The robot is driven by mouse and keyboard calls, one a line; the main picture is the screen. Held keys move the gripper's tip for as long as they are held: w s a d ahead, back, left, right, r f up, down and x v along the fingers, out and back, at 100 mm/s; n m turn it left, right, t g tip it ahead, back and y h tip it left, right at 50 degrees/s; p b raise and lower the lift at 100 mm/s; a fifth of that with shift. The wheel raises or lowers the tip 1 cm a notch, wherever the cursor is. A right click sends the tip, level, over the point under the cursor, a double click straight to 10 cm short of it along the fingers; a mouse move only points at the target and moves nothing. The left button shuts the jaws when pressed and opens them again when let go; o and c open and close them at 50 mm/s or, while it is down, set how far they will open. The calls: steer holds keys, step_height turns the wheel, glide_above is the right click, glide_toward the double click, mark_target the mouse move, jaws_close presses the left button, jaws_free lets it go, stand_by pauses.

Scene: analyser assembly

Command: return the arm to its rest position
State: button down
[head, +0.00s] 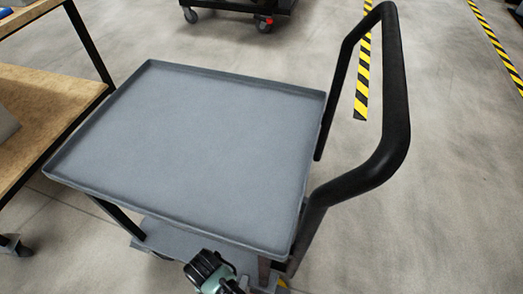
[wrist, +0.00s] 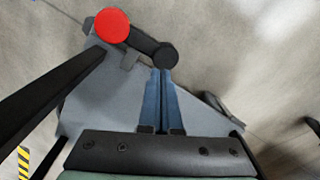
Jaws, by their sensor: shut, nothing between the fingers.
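My gripper (wrist: 163,75) shows in the wrist view. Its two blue fingers lie together, shut with nothing between them. They point at a black round part beside a red round part (wrist: 112,25); I cannot tell what these belong to, or whether the fingertips touch them. In the head view a dark and green piece of my arm shows at the bottom edge, low beside the near side of the cart. The fingers are not visible there.
A cart with an empty grey top tray (head: 200,150) and a tall black handle (head: 395,110) stands close in front. A wooden-topped bench (head: 50,110) is at the left. Open floor (head: 450,200) lies to the right, with yellow-black tape (head: 362,85).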

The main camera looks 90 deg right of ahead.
steer(key=shift+r, duration=0.3)
stand_by(0.4)
